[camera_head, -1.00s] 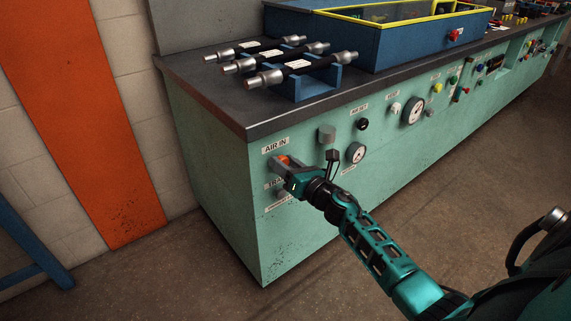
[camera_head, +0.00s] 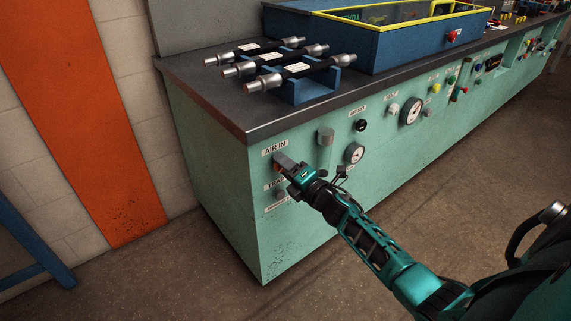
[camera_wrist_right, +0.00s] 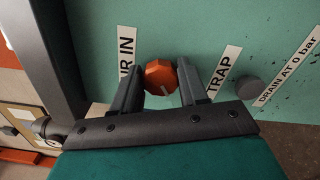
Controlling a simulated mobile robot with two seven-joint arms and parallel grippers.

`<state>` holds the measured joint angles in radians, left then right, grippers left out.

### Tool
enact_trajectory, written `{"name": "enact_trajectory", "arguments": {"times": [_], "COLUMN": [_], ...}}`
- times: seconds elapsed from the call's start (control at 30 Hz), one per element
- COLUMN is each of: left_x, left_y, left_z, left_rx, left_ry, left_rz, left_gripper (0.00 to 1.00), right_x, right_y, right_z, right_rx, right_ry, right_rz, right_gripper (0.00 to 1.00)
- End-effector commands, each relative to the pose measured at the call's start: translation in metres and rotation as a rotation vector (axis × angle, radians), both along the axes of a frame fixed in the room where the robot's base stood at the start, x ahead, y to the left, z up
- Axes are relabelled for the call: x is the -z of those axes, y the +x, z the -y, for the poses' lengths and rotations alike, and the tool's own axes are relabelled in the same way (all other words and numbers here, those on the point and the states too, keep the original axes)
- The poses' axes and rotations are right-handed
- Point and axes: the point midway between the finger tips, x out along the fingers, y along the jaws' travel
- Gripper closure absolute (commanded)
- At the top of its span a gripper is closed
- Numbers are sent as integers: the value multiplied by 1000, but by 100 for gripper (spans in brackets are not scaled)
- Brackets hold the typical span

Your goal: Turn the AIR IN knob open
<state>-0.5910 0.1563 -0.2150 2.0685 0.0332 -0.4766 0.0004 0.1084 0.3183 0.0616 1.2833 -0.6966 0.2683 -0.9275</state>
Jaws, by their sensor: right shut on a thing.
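The AIR IN knob (camera_wrist_right: 160,76) is orange and faceted with a pale pointer line, on the green panel. It shows in the right wrist view between the two fingers of my right gripper (camera_wrist_right: 160,84), which are closed on its sides. In the head view my right gripper (camera_head: 281,164) reaches the panel just below the AIR IN label (camera_head: 274,147), and its fingers hide nearly all of the knob. The pointer line slants toward the gripper's palm. My left gripper is not in view.
The TRAP label (camera_wrist_right: 223,71) and a grey knob (camera_wrist_right: 250,90) sit beside the AIR IN knob. A grey cylindrical fitting (camera_head: 326,137) and a gauge (camera_head: 354,153) are to the right on the panel.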

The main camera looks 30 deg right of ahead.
Motion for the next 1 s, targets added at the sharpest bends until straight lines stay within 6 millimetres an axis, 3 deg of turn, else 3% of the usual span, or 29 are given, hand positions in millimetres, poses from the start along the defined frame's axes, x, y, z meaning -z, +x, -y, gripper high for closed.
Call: {"name": "enact_trajectory", "arguments": {"times": [0.5,1.0], "left_x": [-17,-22], "left_y": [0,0], "left_z": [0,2], "left_rx": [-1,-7], "left_ry": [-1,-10], "left_rz": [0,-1], "left_gripper": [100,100], "right_x": [-3,-2], "right_y": [2,2], "right_z": [2,2], "right_rx": [3,2], "right_ry": [440,618], "right_rz": [-29,-41], "right_gripper": [87,87]}}
